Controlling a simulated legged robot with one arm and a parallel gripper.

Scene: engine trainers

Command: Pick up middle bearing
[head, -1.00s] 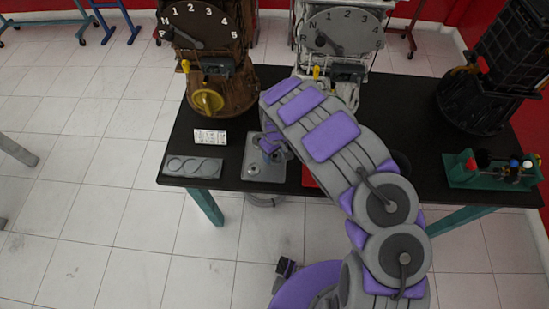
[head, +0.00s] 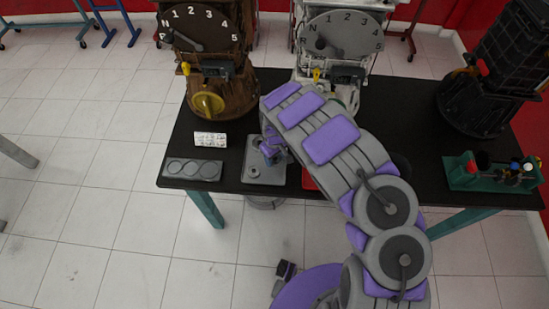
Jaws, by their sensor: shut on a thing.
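A grey plate (head: 259,177) lies on the black table in front of the brown engine. Small round grey parts sit on it, one near its front (head: 252,172). My purple and grey gripper (head: 271,157) is over the plate's upper right part and points down at it. It is shut on a bearing, which is mostly hidden behind the fingers. I cannot tell whether the held part is clear of the plate.
A grey tray (head: 193,180) with several round recesses lies left of the plate. A white card (head: 210,140) stands behind it. Brown (head: 208,60) and white (head: 335,45) engines with numbered dials stand behind. A black engine (head: 495,70) and a green tool rack (head: 492,175) are at right. A red item (head: 308,180) is partly hidden by my arm.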

